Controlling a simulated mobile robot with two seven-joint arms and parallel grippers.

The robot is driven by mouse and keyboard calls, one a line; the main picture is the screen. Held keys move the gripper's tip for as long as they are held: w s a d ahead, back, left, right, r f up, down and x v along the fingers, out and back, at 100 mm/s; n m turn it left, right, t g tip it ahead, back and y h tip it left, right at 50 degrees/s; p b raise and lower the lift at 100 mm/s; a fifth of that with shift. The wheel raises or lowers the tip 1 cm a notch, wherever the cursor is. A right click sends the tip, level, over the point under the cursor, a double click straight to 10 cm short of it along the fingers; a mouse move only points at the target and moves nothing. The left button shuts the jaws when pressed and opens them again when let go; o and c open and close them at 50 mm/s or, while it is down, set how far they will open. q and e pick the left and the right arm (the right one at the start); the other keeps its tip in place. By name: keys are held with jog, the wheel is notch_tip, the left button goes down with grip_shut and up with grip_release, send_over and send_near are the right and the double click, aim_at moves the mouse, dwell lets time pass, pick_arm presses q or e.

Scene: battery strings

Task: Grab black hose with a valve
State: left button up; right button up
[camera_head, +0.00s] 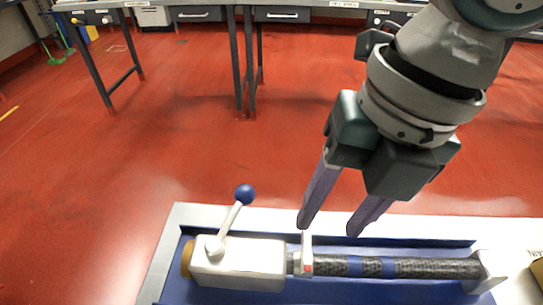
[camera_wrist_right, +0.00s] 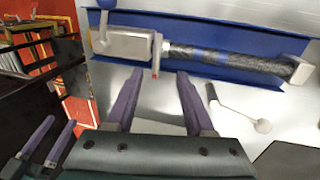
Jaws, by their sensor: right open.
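The black hose (camera_head: 430,267) with blue bands lies lengthwise in a blue tray (camera_head: 400,291). Its left end joins a white valve body (camera_head: 240,265) with a lever and blue ball knob (camera_head: 245,194). The hose (camera_wrist_right: 240,58) and valve (camera_wrist_right: 130,43) also show in the right wrist view. My right gripper (camera_head: 330,227) is open and empty, pointing down above the tray near the hose's valve end; in the wrist view its fingers (camera_wrist_right: 159,75) stop short of the hose. My left gripper (camera_wrist_right: 61,120) shows at the lower left of the wrist view, fingers apart and empty.
A yellowish box (camera_head: 538,271) is at the head view's right edge. Dark-legged benches (camera_head: 240,60) stand beyond the open red floor (camera_head: 150,140).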

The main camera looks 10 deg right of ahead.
aim_at(308, 243)
jog(key=f, duration=0.2)
jog(key=a+f, duration=0.1)
jog(key=f, duration=0.3)
jog(key=shift+w+a, duration=0.25)
jog(key=shift+w, duration=0.15)
grip_shut()
dwell(1.0)
